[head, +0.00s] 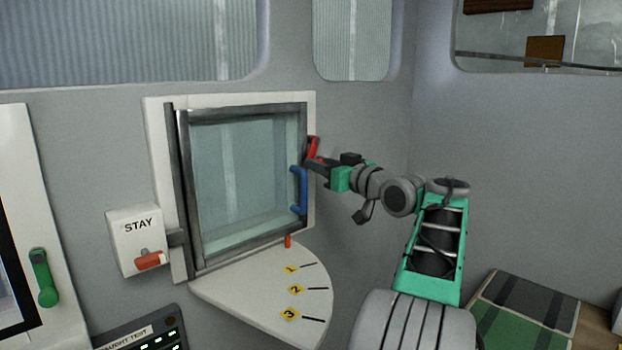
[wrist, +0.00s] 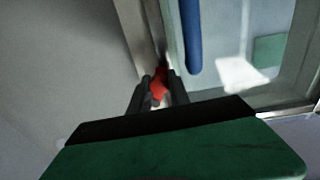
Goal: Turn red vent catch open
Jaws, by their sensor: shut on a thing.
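The red vent catch (head: 313,147) sits on the right side of the vent window's frame, above the blue handle. In the head view it points up and tilts slightly. My gripper (head: 316,164) reaches it from the right, with the fingertips at its lower part. In the wrist view the red catch (wrist: 159,84) shows between the two dark fingers of my gripper (wrist: 159,92), which are shut on it. The fingers hide part of the catch. The vent window (head: 245,175) looks closed in its frame.
A blue handle (head: 298,190) is on the window's right edge, just below my gripper. A white quadrant plate (head: 255,298) with marks 1, 2 and 3 juts out below. A STAY box (head: 135,240) with a red-orange knob is at left. A green lever (head: 43,278) is further left.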

